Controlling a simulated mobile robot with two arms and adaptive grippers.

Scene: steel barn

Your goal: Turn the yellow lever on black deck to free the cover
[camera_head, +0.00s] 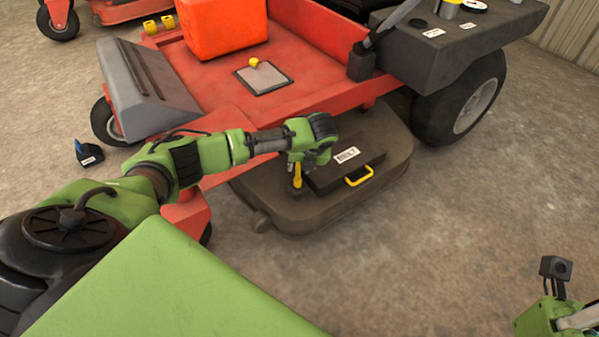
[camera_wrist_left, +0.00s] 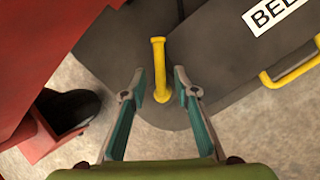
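The yellow lever (camera_head: 297,176) stands on the black deck (camera_head: 300,212), beside the black cover (camera_head: 326,178). The cover has a white label and a yellow handle (camera_head: 359,177). In the left wrist view the lever (camera_wrist_left: 160,70) runs between the fingertips of my left gripper (camera_wrist_left: 156,88), which is open. A gap shows on both sides of the lever; I cannot tell how deep it sits between the fingers. In the head view my left gripper (camera_head: 299,166) is over the lever, partly hidden by its wrist. Only part of my right arm's end shows at the lower right; its fingers are not clear.
The red mower (camera_head: 310,65) carries an orange box (camera_head: 222,25) and a grey plate with a yellow knob (camera_head: 265,78). A large black wheel (camera_head: 440,105) stands right of the deck. The concrete floor right of the deck is clear.

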